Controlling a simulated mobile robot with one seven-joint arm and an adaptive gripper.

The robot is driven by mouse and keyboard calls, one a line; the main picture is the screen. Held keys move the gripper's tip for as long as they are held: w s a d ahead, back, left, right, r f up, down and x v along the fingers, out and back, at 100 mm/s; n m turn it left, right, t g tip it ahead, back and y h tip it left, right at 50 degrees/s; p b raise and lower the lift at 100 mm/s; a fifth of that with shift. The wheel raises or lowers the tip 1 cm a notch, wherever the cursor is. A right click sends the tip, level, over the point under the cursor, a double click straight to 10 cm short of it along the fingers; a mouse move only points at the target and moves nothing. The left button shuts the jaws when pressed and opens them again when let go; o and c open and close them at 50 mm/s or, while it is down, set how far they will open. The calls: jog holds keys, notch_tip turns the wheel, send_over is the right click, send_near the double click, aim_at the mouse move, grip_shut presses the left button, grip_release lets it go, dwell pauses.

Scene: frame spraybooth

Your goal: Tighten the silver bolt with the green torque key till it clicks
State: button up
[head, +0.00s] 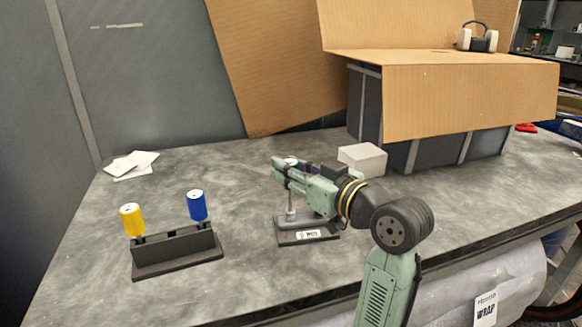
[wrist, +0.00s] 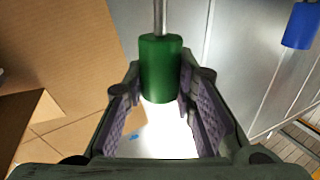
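The green torque key (wrist: 160,68) has a green cylindrical handle and a thin metal shaft; in the wrist view the handle sits between my finger pads. My gripper (wrist: 160,88) appears shut on this handle. In the head view my gripper (head: 288,168) is above a small dark stand (head: 308,236) with a white label. A silver shaft (head: 290,202) runs down from the gripper to a wider silver piece on the stand, seemingly the silver bolt (head: 291,216). I cannot tell whether key and bolt are fully engaged. The handle is mostly hidden by my fingers in the head view.
A dark rack (head: 178,250) at the left holds a yellow-handled key (head: 132,219) and a blue-handled key (head: 197,205). A pale block (head: 362,159) lies behind my arm. An open cardboard-flapped box (head: 460,100) stands at the back right. The table between rack and stand is clear.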

grip_shut()
jog(key=m+t+h, duration=0.1)
jog(key=h, duration=0.1)
jog(key=m+t+h+p, duration=0.1)
jog(key=m+h, duration=0.1)
jog(key=shift+a+r+t, duration=0.1)
jog(key=shift+a+t, duration=0.1)
jog(key=shift+t, duration=0.2)
jog(key=shift+d+m+t+h, duration=0.15)
jog(key=shift+m+t+h, duration=0.15)
jog(key=shift+m+h, duration=0.5)
jog(key=shift+r+p, duration=2.4)
jog(key=shift+r, duration=0.05)
jog(key=shift+f, duration=0.1)
